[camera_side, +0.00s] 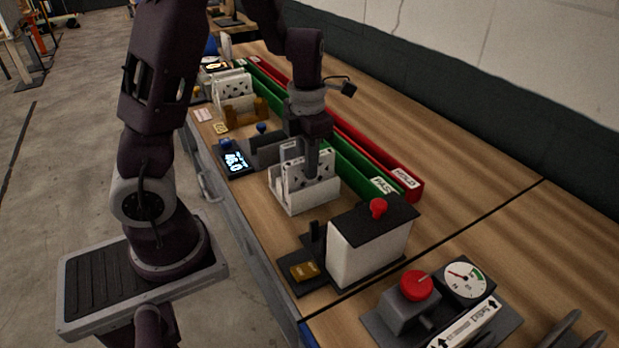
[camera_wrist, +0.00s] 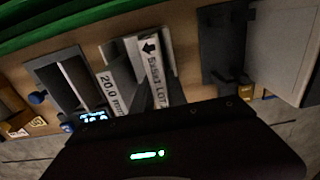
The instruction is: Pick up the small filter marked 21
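A white box (camera_side: 306,200) stands on the bench below my gripper, with white perforated filter plates (camera_side: 295,175) upright in it. Dark spots show on the plates, but I can read no 21 on any of them. In the wrist view, the box top shows a "Small LOT" label (camera_wrist: 153,72) with an arrow and a "20.0 mm" label (camera_wrist: 110,92). My gripper (camera_side: 312,172) points down at the box, with a dark finger in front of or among the plates. Its fingertips are hidden, so its opening does not show.
A second white filter box (camera_side: 235,92) stands farther back. Long green (camera_side: 345,165) and red (camera_side: 400,175) trays run behind the boxes. A black-and-white unit with a red knob (camera_side: 377,207) stands close in front. A small display (camera_side: 235,160) lies left.

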